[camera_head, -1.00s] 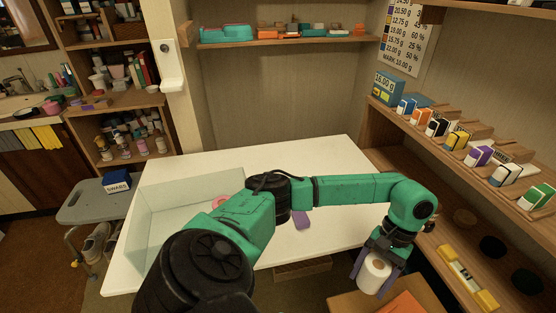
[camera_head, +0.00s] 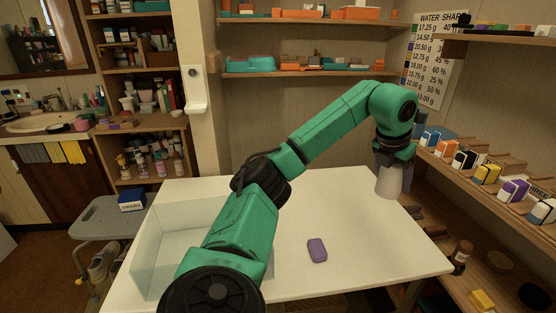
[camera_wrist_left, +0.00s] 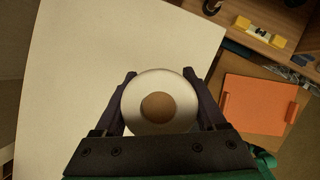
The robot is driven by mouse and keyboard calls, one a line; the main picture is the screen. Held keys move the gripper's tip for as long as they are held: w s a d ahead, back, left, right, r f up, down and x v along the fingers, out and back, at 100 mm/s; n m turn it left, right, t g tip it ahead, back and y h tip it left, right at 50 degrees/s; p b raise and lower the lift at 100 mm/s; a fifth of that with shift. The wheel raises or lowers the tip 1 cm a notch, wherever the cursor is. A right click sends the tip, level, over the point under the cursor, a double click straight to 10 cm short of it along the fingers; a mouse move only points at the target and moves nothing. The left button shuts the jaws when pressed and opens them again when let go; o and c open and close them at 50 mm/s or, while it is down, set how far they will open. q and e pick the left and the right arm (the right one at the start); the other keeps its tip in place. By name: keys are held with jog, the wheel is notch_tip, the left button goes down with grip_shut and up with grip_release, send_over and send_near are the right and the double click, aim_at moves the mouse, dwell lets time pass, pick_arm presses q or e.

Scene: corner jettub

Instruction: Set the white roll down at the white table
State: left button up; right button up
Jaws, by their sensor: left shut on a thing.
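The white roll (camera_head: 388,182) is upright between the fingers of my left gripper (camera_head: 393,172), near the right edge of the white table (camera_head: 358,262). The left wrist view shows the roll (camera_wrist_left: 132,108) end-on, with its brown core, and a gripper finger (camera_wrist_left: 205,100) on each side. In that view the table top (camera_wrist_left: 95,60) lies to the left of and partly behind the roll. The head view does not show clearly whether the roll is above the table top or just past its edge. My right gripper is not in view.
A purple block (camera_head: 317,250) lies on the table. A clear glass tank (camera_head: 150,262) stands on its left part. Wooden shelves with small boxes (camera_head: 487,173) run close along the right. The table's middle is mostly clear. An orange tray (camera_wrist_left: 258,105) is beyond the table edge.

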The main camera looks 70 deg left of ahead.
aim_at(374, 239)
pick_arm(q)
jog(key=shift+a+r+n+y, duration=0.3)
jog(key=shift+a+r+n, duration=0.1)
jog(key=shift+n, duration=0.2)
jog(key=shift+f, duration=0.45)
notch_tip(374, 239, down, 19)
jog(key=b, duration=0.2)
jog(key=shift+f+b, duration=0.1)
jog(key=shift+b, duration=0.2)
jog(key=shift+f, duration=0.15)
jog(key=o, duration=1.3)
jog(key=shift+r, duration=0.2)
jog(key=v, duration=1.2)
jog(key=shift+w, duration=0.15)
